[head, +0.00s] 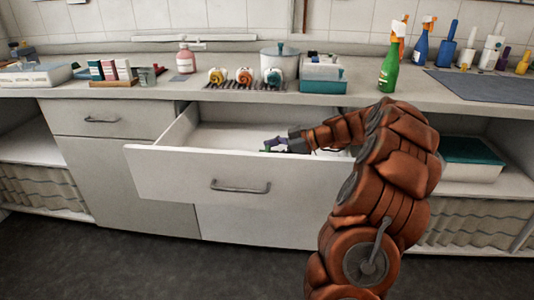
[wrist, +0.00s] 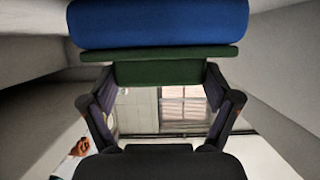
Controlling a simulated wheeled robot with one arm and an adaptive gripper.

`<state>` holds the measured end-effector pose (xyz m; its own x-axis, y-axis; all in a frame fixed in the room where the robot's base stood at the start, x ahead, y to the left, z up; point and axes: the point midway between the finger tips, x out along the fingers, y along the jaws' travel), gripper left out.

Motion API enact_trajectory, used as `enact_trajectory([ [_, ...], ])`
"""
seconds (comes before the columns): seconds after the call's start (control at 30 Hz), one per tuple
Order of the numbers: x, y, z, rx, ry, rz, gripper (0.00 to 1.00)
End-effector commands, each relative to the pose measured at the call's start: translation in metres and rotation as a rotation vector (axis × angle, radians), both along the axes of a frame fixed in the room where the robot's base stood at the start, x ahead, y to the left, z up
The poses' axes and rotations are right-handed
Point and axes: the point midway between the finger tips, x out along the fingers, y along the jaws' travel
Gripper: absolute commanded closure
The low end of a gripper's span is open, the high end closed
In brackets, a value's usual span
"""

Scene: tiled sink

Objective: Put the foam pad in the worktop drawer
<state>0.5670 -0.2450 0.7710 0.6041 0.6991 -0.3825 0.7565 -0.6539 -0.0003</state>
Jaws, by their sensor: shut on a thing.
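The foam pad (wrist: 158,24) looks blue with a green layer and fills the top of the wrist view. My gripper (wrist: 159,78) is shut on its green part, with one dark finger on each side. In the head view my gripper (head: 276,146) reaches from the right into the open worktop drawer (head: 170,172), over its right part. The pad is mostly hidden there by the gripper; only small dark green and purple bits show. The drawer is pulled well out and its visible floor looks empty. I cannot tell whether the pad touches the drawer floor.
The worktop (head: 240,97) above the drawer holds a white pot (head: 279,62), a green spray bottle (head: 389,68), a pink bottle (head: 185,59) and small boxes. A closed drawer (head: 108,119) is at the left. A teal-lidded box (head: 470,152) stands on the right shelf. The left of the open drawer is free.

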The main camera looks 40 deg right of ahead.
Motion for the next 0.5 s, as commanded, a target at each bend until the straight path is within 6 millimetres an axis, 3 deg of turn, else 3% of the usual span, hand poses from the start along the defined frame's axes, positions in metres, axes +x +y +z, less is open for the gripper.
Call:
enact_trajectory([
  [0.03,0.0002,0.0000,-0.0020,-0.001,-0.001,0.000,0.49],
  [0.07,0.0001,-0.0001,-0.0008,0.000,0.000,0.000,0.09],
  [0.1,0.0000,0.0000,-0.0005,0.000,0.000,0.000,0.05],
  [0.17,0.0000,0.0000,-0.0004,0.000,0.000,0.000,0.00],
  [0.5,0.0000,0.0000,0.0004,0.000,0.000,0.000,0.00],
])
